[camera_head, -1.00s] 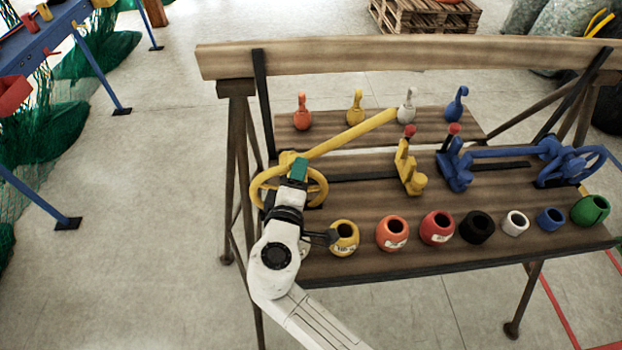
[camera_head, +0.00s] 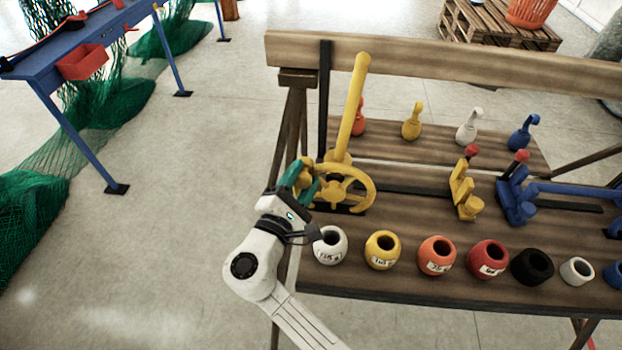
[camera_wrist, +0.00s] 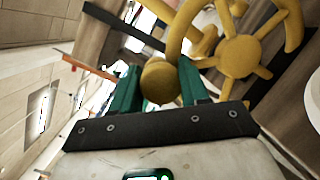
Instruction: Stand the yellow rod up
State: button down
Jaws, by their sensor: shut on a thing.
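The yellow rod (camera_head: 354,105) rises steeply from a pivot behind the yellow wheel (camera_head: 368,190) at the left end of the bench. It leans slightly right at its top. The wheel with spokes also shows in the wrist view (camera_wrist: 238,56). My gripper (camera_head: 303,182) with green fingers is at the left side of the wheel. In the wrist view its fingers (camera_wrist: 160,88) are shut on a rounded yellow handle (camera_wrist: 158,80) by the wheel's rim. How the handle joins the wheel is partly hidden.
A row of coloured round pots (camera_head: 382,250) lines the bench's front edge, close to my arm. A yellow lever (camera_head: 463,192) and a blue lever (camera_head: 516,196) stand right of the wheel. Coloured hooked weights (camera_head: 412,123) stand behind. Open floor lies left of the bench.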

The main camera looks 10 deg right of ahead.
jog(key=shift+a+f+n, duration=0.35)
jog(key=shift+f+n, duration=0.35)
jog(key=shift+f, duration=0.1)
jog(key=c, duration=0.6)
grip_release()
jog(key=shift+r, duration=0.25)
jog(key=shift+a, duration=0.1)
jog(key=v, duration=0.3)
jog(key=b+v, duration=0.1)
jog(key=v, duration=0.6)
jog(key=shift+s+a+f+b, duration=0.15)
jog(key=shift+s+f+b, duration=0.1)
jog(key=shift+s+b, duration=0.1)
